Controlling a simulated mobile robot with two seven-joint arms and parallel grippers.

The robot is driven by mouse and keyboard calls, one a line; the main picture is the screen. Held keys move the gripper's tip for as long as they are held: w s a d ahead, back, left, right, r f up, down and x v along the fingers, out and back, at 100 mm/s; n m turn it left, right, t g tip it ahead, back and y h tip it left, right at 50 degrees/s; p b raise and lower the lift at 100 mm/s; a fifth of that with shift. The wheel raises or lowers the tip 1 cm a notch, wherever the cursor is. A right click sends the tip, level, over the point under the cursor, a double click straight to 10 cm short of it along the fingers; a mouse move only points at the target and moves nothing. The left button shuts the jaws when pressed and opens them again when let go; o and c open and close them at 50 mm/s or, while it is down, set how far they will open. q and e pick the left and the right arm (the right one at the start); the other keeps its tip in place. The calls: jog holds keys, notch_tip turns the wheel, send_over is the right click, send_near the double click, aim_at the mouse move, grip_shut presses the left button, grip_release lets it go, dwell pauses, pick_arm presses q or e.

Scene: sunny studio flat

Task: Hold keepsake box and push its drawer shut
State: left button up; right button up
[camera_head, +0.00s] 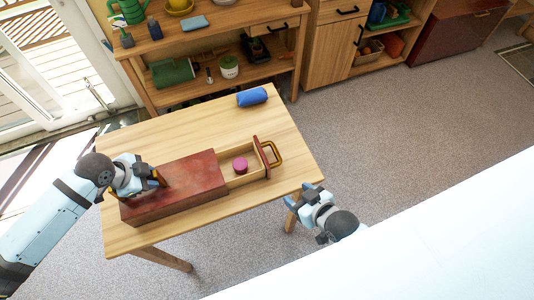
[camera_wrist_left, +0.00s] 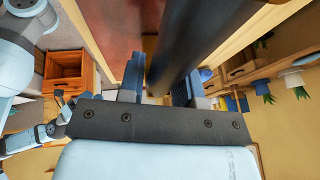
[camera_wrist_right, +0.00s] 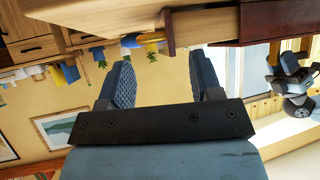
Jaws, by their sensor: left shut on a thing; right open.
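The keepsake box (camera_head: 180,187), long and dark red, lies on the wooden table (camera_head: 200,135). Its pale wooden drawer (camera_head: 240,181) is pulled out to the right, with a small pink round thing (camera_head: 240,164) inside. The red drawer front (camera_head: 261,158) carries a yellow handle (camera_head: 272,154). My left gripper (camera_head: 157,178) is shut on a dark bar (camera_wrist_left: 200,40) at the box's left end; the box's red top shows beside it in the left wrist view (camera_wrist_left: 115,25). My right gripper (camera_head: 299,196) is open and empty, apart from the drawer, off the table's right edge.
A blue rolled thing (camera_head: 252,97) lies near the table's back edge. A wooden shelf unit (camera_head: 215,40) with several items stands behind the table. The floor to the right (camera_head: 400,125) is clear.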

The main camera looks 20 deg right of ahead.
dwell(0.3)
jog(key=shift+f, duration=0.15)
jog(key=c, duration=0.4)
jog(key=shift+w+d+m+g, duration=0.3)
jog(key=shift+w+d+g, duration=0.2)
jog(key=shift+w+d, duration=0.7)
grip_shut()
jog(key=shift+m+g, duration=0.4)
jog(key=shift+g, duration=0.5)
jog(key=w+d, duration=0.2)
jog(key=w, duration=0.1)
jog(key=w+d+r, duration=0.1)
jog(key=w, duration=0.1)
jog(key=shift+d, duration=0.35)
jog(key=w+d+r+g+y, duration=0.2)
jog(key=w+d+r+g, duration=0.2)
jog(key=w+d+r, duration=0.15)
jog(key=shift+m, duration=0.3)
jog(key=x, duration=0.9)
jog(key=shift+w+a+r, duration=0.15)
jog(key=shift+w+r, duration=0.15)
jog(key=shift+w, duration=0.1)
jog(key=a, duration=0.1)
jog(key=a+f, duration=0.1)
jog(key=a, duration=0.1)
jog(key=shift+a, duration=0.55)
